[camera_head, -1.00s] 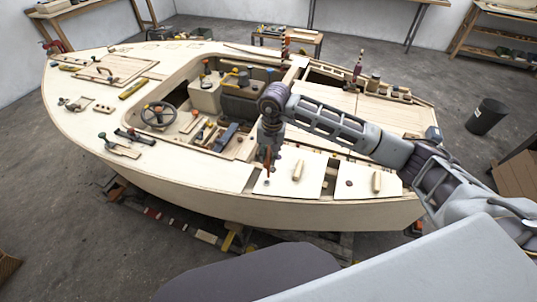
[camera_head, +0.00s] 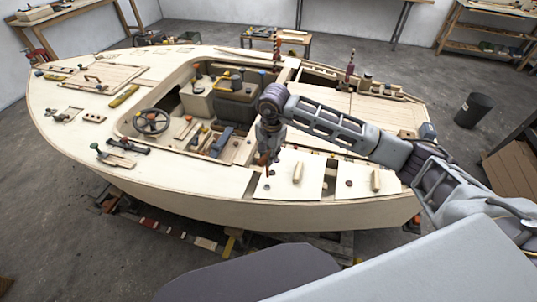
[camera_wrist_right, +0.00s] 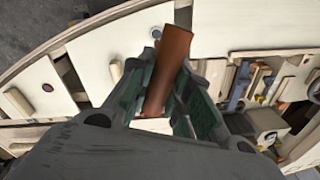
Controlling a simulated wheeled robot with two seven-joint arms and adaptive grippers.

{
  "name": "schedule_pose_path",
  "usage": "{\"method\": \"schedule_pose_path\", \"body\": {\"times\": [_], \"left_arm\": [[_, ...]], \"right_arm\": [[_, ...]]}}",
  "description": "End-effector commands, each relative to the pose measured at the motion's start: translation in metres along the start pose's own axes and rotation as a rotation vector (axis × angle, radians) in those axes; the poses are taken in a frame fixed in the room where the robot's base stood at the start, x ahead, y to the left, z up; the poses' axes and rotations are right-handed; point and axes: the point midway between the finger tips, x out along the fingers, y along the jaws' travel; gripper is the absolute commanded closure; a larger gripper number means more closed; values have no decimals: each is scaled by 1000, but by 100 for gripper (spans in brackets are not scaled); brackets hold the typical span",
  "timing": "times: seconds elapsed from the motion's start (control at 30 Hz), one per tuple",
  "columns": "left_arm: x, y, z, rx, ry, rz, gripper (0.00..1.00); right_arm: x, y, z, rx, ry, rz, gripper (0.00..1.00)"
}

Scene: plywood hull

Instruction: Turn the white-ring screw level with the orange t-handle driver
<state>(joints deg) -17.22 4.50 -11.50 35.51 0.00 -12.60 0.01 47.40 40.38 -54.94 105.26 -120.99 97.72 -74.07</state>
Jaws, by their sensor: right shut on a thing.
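My right gripper (camera_head: 267,150) points down over the boat's near side deck, at the left pale hatch panel (camera_head: 310,187). It is shut on the orange t-handle driver, whose orange-brown handle (camera_wrist_right: 168,70) stands between the fingers in the right wrist view. In the head view the driver (camera_head: 266,167) shows as a thin reddish piece below the gripper, its lower end close to the panel. I cannot tell whether it touches a screw. My left gripper is out of view.
Wooden pegs (camera_head: 298,173) (camera_head: 376,181) stand on the two near panels, with small dark round spots around them. The open cockpit with a steering wheel (camera_head: 151,121) lies left of my arm. Striped posts (camera_head: 350,72) rise on the far side.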

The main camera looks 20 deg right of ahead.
Motion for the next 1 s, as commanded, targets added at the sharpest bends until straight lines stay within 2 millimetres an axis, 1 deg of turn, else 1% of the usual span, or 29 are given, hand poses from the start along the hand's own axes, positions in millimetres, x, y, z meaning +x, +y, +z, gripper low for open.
{"method": "schedule_pose_path", "body": {"times": [0.1, 0.33, 0.77, 1.0], "left_arm": [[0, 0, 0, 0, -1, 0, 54], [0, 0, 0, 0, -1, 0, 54], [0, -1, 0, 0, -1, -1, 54], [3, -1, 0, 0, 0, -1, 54]], "right_arm": [[0, 0, 0, 78, 0, 1, 100], [0, 0, 0, 162, 0, 1, 100], [0, 0, 0, 172, 0, 1, 100], [6, 0, 0, 171, 0, 1, 100]]}}
